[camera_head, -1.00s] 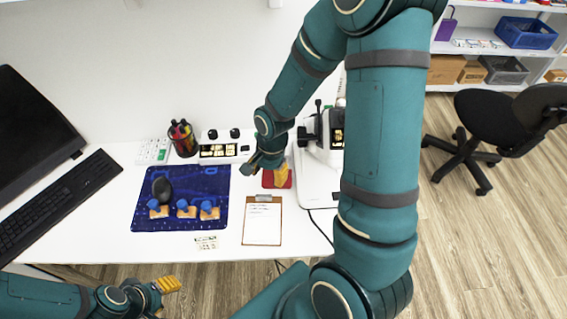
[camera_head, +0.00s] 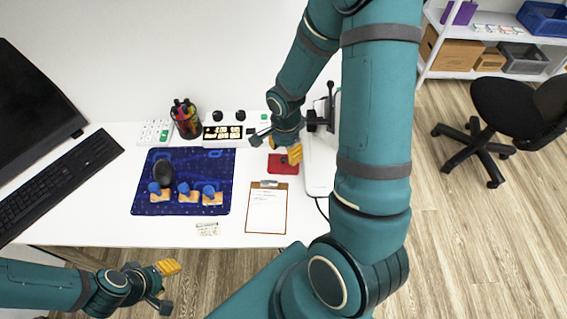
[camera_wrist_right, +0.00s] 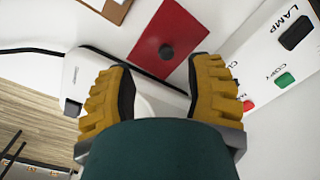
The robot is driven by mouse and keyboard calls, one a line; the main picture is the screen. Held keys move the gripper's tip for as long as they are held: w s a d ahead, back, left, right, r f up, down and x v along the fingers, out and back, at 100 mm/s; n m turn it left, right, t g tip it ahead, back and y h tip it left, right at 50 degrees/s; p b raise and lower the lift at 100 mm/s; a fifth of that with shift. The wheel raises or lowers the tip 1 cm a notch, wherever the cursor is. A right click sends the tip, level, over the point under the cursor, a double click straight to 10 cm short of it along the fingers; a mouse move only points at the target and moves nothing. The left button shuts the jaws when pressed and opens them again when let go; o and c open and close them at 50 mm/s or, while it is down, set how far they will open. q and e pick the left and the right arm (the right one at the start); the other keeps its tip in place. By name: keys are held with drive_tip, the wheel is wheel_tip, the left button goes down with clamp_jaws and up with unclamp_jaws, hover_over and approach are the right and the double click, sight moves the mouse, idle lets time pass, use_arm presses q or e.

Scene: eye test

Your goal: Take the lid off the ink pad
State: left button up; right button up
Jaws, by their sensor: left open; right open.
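The ink pad (camera_head: 283,167) is a flat red square with a dark round knob on top, lying on the white desk behind the clipboard. It also shows in the right wrist view (camera_wrist_right: 185,30), with its knob (camera_wrist_right: 166,51) just beyond the fingertips. I cannot make out the seam between lid and base. My right gripper (camera_head: 276,148) is open and empty above the pad's back edge. In the right wrist view its yellow fingers (camera_wrist_right: 162,75) are spread, with the knob ahead between their lines. My left gripper (camera_head: 167,288) is open and empty, off the desk's front edge.
A clipboard (camera_head: 266,211) lies in front of the pad. A white machine (camera_head: 321,165) stands close to its right. A blue mat (camera_head: 180,160) with blue-handled stamps and a pen cup (camera_head: 186,119) are left.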

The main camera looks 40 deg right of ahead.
sight(283, 158)
drive_tip(key=f, duration=0.3)
drive_tip(key=f+b, duration=0.1)
drive_tip(key=f, duration=0.1)
drive_tip(key=shift+w, duration=0.4)
clamp_jaws()
